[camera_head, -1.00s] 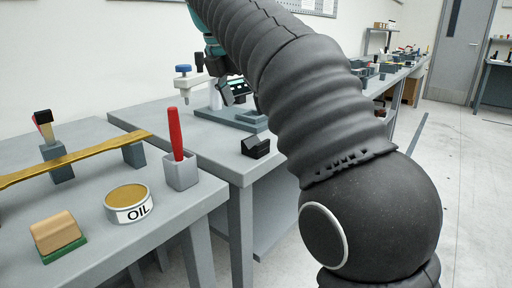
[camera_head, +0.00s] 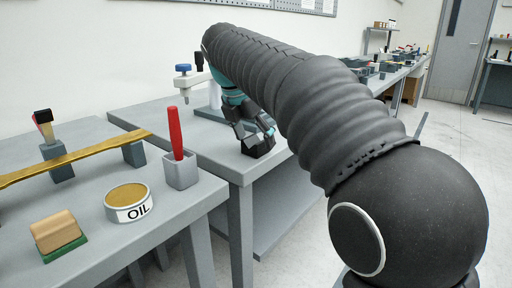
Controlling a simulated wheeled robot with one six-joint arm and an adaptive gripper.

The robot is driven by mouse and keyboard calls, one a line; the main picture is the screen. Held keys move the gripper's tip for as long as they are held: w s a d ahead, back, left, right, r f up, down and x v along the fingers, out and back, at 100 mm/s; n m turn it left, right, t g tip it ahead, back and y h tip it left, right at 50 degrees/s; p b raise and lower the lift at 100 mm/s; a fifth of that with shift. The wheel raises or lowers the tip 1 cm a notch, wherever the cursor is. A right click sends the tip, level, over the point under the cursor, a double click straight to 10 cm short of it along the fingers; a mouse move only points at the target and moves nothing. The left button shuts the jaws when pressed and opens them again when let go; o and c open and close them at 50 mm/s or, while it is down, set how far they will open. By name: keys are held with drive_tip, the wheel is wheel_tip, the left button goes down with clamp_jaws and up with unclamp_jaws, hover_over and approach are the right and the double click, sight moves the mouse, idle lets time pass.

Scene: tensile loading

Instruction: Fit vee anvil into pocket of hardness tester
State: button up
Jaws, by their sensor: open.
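The black vee anvil (camera_head: 259,149) sits near the front edge of the farther grey bench. My gripper (camera_head: 256,137) is open, with its fingers just above and around the top of the anvil. The fingers overlap the anvil in this view, so I cannot tell if they touch it. The hardness tester (camera_head: 188,82), with a blue knob on its pale arm, stands behind on the same bench. My arm and gripper hide much of the tester, and its pocket cannot be seen.
On the nearer bench (camera_head: 190,202) stand an oil tin (camera_head: 128,203), a holder (camera_head: 181,172) with a red-handled tool, a wooden block on a green base (camera_head: 57,234) and a long brass-coloured bar (camera_head: 75,157). The farther bench (camera_head: 150,112) is clear left of the tester.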

clamp_jaws()
idle(0.3)
